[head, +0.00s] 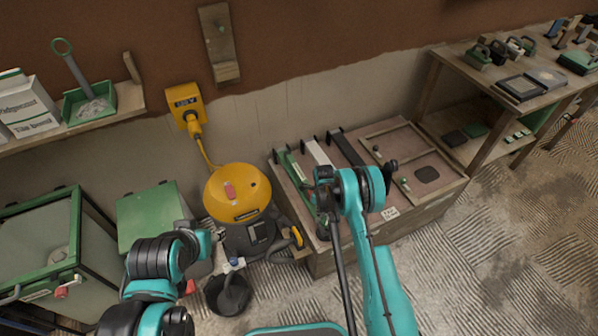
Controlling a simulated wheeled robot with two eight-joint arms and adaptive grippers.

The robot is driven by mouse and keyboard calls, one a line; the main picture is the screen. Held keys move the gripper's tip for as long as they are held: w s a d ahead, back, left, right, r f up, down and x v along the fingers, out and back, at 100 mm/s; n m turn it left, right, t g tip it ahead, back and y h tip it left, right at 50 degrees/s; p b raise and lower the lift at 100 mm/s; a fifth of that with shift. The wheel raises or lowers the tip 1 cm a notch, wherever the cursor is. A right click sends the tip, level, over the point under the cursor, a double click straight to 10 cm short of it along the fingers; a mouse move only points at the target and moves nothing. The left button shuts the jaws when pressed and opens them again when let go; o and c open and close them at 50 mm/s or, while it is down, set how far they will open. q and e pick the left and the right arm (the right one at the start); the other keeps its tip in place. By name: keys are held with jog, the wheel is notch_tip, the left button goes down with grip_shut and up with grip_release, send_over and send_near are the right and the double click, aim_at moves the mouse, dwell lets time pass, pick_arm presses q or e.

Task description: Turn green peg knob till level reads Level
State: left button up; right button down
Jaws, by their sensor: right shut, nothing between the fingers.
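A small green peg knob (404,181) stands on the wooden framed panel at the right of the low bench; I cannot read any level indication. Another small green peg (219,28) is on a wooden board (226,70) on the wall. My right gripper (322,207) is shut and empty, over the middle of the bench, left of the framed panel and apart from its knob. Its teal wrist hides part of the bench. My left arm is at the lower left; its gripper (203,243) is mostly hidden and its fingers cannot be made out.
The low bench (345,258) holds several long tools in a row. A yellow vacuum (238,190) and a dark bucket (229,296) stand left of it. A green-framed cabinet (40,230) is at far left, shelving (440,110) at right. Ridged floor is clear at lower right.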

jog(key=shift+s+d, duration=0.15)
jog(key=shift+s+a, duration=0.25)
jog(key=shift+s, duration=0.05)
dwell(0.6)
jog(key=shift+w, duration=0.1)
jog(key=shift+w+a+r, duration=0.1)
jog(key=shift+w+a, duration=0.1)
jog(key=shift+a, duration=0.1)
notch_tip(320, 180, up, 6)
jog(key=p, duration=0.2)
jog(key=shift+p, duration=0.3)
